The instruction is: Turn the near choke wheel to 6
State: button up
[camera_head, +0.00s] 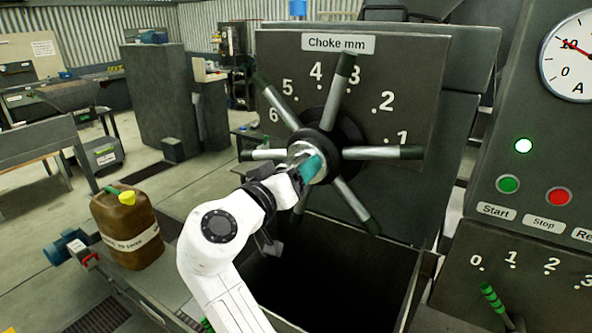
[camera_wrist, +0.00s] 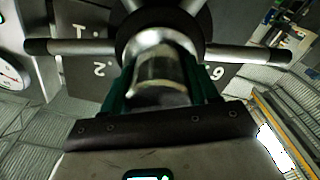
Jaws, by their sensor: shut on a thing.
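The choke wheel (camera_head: 342,135) has a dark hub and several metal spokes with dark green tips, in front of the panel marked "Choke mm" (camera_head: 339,43). Numbers 1 to 6 run in an arc on the panel, with 6 (camera_head: 274,115) at the left. One spoke points up between 4 and 3, one up-left near 5, others left, right and downward. I cannot tell which marks the setting. My gripper (camera_head: 310,168) is shut on the wheel's metal centre boss. In the wrist view its teal fingers (camera_wrist: 160,88) lie on both sides of the boss (camera_wrist: 160,68).
An open dark bin (camera_head: 335,285) lies below the wheel. A control panel with Start and Stop buttons (camera_head: 558,196), a gauge (camera_head: 570,56) and a green-handled lever (camera_head: 493,299) stands at right. A brown jerrycan (camera_head: 124,226) stands at left.

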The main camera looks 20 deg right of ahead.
jog(key=shift+a+r, duration=0.1)
jog(key=shift+r, duration=0.05)
jog(key=o, duration=1.5)
jog(key=b+v, duration=0.3)
jog(key=v, duration=0.7)
jog(key=shift+s+a, duration=0.2)
jog(key=shift+a, duration=0.1)
